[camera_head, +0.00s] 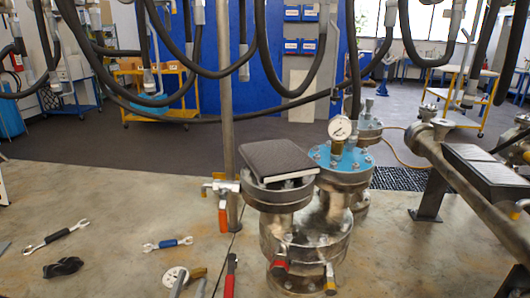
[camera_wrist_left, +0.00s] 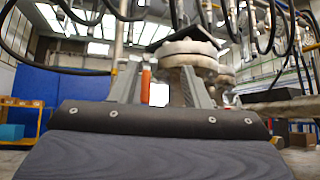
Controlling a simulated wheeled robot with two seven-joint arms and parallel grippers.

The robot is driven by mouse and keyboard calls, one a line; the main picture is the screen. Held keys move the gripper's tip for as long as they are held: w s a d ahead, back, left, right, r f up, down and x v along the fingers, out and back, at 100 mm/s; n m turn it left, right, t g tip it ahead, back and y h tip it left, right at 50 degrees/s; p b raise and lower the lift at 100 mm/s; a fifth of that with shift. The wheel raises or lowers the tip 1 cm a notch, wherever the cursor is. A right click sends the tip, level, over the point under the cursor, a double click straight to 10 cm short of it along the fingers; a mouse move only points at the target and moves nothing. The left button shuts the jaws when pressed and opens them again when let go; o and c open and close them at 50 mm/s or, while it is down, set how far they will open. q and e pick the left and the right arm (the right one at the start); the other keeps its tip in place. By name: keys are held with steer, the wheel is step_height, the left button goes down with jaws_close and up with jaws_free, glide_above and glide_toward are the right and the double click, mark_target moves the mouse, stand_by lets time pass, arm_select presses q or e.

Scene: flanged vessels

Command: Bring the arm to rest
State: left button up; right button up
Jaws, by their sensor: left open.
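My left gripper (camera_wrist_left: 160,72) shows in the wrist view with its two grey fingers apart and nothing held between them. Beyond the fingers are an orange valve handle (camera_wrist_left: 145,86) and a flanged vessel. In the head view, what look like the grey tips of this gripper (camera_head: 190,286) show at the bottom edge, in front of the vessels and beside a dial gauge (camera_head: 173,274). My right gripper is in neither view.
A steel flanged vessel (camera_head: 305,242) with a dark slab (camera_head: 278,159) on top stands at centre. Beside it is a blue flange (camera_head: 342,158) with a gauge. Wrenches (camera_head: 57,236) lie left. A red-handled tool (camera_head: 230,277) is close by. Black hoses (camera_head: 165,118) hang above.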

arm_select(q)
steer(key=s+d+r+m+g+h+p, duration=0.1)
steer(key=s+d+r+m+g+h, duration=0.25)
steer(key=m+g+h, duration=0.45)
steer(key=s+d+r+m+g+h, duration=0.3)
steer(key=d+r+m+g+h, duration=0.15)
steer(key=m+g, duration=0.5)
steer(key=s+d+m+g+y+p, duration=0.2)
steer(key=s+d+m+g+y, duration=0.1)
steer(key=s+m+g+y, duration=0.55)
steer(key=s+a+m+t+y+p, duration=0.1)
steer(key=s+a+t+y, duration=0.2)
steer(key=a+y, duration=0.2)
steer(key=s+a+m+t+y+p, duration=0.1)
steer(key=s+a+m+t+y, duration=0.1)
steer(key=a+y, duration=0.4)
steer(key=s+a+r+t, duration=0.1)
steer(key=a+t, duration=0.1)
steer(key=a, duration=0.1)
steer(key=shift+s, duration=0.25)
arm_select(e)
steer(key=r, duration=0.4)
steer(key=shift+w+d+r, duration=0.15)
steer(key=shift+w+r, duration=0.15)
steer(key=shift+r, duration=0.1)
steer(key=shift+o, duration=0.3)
